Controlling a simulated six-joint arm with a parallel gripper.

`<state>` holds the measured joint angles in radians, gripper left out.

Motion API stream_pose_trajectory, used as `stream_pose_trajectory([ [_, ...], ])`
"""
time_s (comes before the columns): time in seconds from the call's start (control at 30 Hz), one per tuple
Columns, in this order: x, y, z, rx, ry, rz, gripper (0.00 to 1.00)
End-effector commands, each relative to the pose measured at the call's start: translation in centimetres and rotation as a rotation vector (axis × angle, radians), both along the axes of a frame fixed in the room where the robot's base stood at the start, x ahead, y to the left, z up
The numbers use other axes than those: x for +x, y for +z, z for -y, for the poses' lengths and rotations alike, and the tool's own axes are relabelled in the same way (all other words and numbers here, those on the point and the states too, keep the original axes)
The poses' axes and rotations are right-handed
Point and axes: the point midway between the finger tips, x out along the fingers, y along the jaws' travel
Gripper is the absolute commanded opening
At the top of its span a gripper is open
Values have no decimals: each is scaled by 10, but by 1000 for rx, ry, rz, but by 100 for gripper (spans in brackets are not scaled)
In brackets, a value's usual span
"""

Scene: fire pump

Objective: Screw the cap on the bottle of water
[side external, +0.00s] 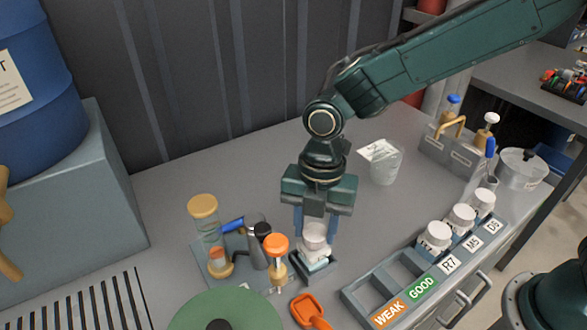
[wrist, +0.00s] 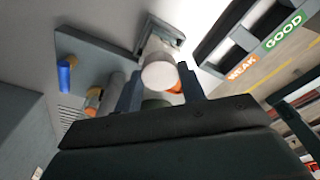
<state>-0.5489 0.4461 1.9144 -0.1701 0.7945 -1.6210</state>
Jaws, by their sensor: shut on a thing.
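My gripper (side external: 317,222) points straight down with its two blue-grey fingers shut around a white cap (side external: 314,234). The cap is right above a small clear bottle (side external: 314,255), which stands in a square grey holder (side external: 316,273). Whether the cap is seated on the neck or just over it, I cannot tell. In the wrist view my gripper (wrist: 160,90) has a finger on either side of the round white cap (wrist: 158,75). The pale bottle (wrist: 156,45) shows behind the cap, inside the holder's frame (wrist: 177,28).
An orange-topped item (side external: 276,245), a dark-capped grey flask (side external: 257,245) and an hourglass (side external: 208,235) stand close left. An orange scoop (side external: 310,310) lies in front. The labelled rack (side external: 357,291) at right holds white-capped bottles. A clear beaker (side external: 386,165) stands behind.

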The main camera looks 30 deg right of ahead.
Motion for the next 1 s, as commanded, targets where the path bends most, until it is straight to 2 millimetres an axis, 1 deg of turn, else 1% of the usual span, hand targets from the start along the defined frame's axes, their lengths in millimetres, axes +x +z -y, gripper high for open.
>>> stream_pose_trajectory([
  [1.0, 0, -8, 0, 0, 0, 0, 20],
])
